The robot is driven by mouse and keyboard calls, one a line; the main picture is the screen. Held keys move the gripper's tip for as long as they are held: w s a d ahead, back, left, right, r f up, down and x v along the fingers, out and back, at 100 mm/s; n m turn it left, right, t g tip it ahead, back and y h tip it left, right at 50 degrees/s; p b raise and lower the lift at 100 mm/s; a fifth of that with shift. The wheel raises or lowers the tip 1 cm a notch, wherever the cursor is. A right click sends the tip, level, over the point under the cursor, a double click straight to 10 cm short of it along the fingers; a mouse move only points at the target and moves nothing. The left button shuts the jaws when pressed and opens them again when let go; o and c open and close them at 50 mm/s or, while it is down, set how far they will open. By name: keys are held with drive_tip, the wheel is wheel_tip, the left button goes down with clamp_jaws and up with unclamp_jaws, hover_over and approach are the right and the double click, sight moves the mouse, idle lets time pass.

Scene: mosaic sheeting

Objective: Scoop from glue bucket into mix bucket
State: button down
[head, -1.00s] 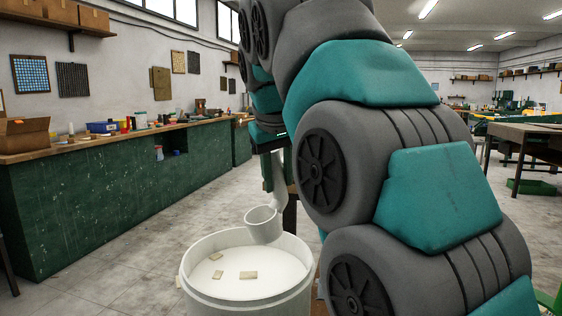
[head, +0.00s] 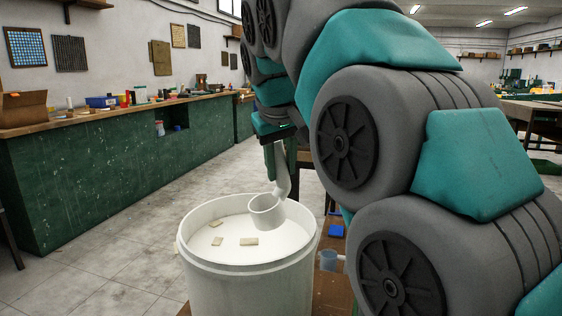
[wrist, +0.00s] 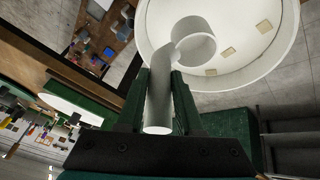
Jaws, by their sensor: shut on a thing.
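A large white bucket (head: 250,285) holds a smooth white fill (head: 230,230) with several small beige pieces on it. No label shows, so I cannot tell whether it is the glue or the mix bucket. My gripper (head: 280,160) is shut on the handle of a white scoop (head: 268,216). In the wrist view the two green fingers (wrist: 161,85) hold the handle from both sides.
A green workbench (head: 100,175) with clutter runs along the left wall. A pale oval shape (wrist: 75,107) shows in the wrist view. Floor between is clear.

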sight(281, 188)
drive_tip(key=shift+f+b, duration=1.75)
drive_tip(key=shift+f, duration=1.5)
drive_tip(key=shift+r, duration=0.1)
drive_tip(key=shift+r+p, duration=3.9)
drive_tip(key=shift+r, duration=2.45)
